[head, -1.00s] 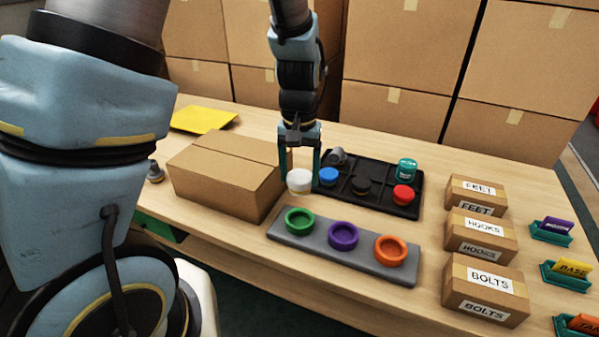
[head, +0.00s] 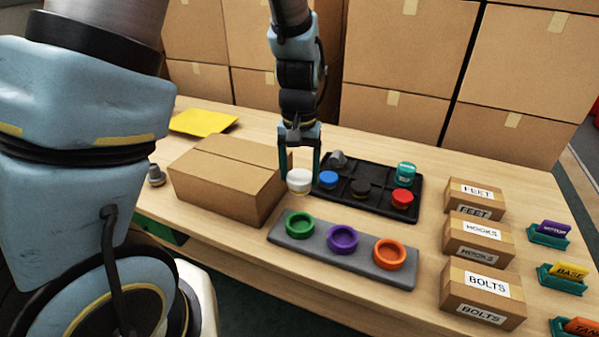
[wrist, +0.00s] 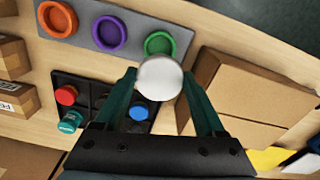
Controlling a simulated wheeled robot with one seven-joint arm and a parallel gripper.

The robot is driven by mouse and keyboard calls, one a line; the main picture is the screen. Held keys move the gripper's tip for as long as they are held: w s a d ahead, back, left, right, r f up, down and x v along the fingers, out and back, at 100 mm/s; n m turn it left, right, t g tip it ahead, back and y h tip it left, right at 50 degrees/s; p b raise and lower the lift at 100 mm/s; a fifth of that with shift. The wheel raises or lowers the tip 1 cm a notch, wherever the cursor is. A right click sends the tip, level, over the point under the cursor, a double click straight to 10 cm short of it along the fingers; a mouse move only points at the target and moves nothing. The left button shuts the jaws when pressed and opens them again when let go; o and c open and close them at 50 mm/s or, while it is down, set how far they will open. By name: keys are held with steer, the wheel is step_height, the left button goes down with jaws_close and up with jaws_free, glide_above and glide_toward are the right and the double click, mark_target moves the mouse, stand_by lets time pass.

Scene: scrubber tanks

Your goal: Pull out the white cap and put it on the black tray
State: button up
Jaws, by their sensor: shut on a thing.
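The white cap (head: 299,181) is between the fingers of my gripper (head: 300,172), which is shut on it. In the wrist view the white cap (wrist: 159,77) sits at the fingertips of my gripper (wrist: 162,85). The cap is at the left end of the black tray (head: 345,203), between the tray and the large cardboard box; I cannot tell its exact height above the table. The black tray has compartments holding a blue cap (head: 328,179), a red cap (head: 402,198), a dark cap (head: 361,188), a teal item (head: 406,172) and a grey piece (head: 338,159).
A grey strip (head: 318,252) with green, purple and orange rings lies in front of the tray. A closed cardboard box (head: 215,185) stands close on the left. Labelled boxes (head: 477,245) stand on the right. A yellow sheet (head: 203,121) lies at the back left.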

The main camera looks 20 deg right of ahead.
mark_target(299, 177)
steer(key=shift+r+p, duration=1.7)
steer(key=shift+r, duration=0.4)
